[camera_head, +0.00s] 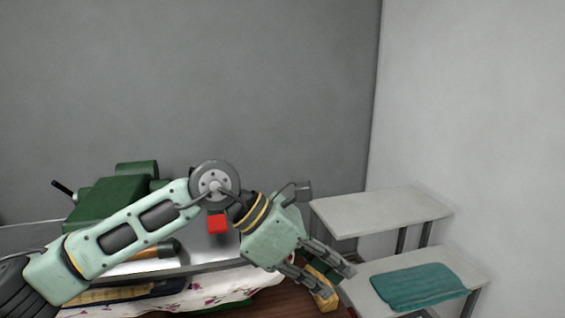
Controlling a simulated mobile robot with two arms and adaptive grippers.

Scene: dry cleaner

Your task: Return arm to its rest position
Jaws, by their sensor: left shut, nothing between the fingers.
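My left arm (135,228) comes in from the left and reaches across the middle of the view, bent at a round grey joint. My left gripper (339,281) is at its end, pointing down and to the right, beside the lower shelf. It is shut, and I see nothing held in it. A yellow-brown object (326,299) shows just below the fingers, partly hidden by them. I cannot tell whether they touch. My right gripper is not in view.
A green machine (105,198) and a red block (217,224) are behind my arm. Patterned cloth (215,293) lies below it. At right are an upper white shelf (385,212), empty, and a lower shelf (362,290) bearing a folded teal cloth (420,287). The space above is free.

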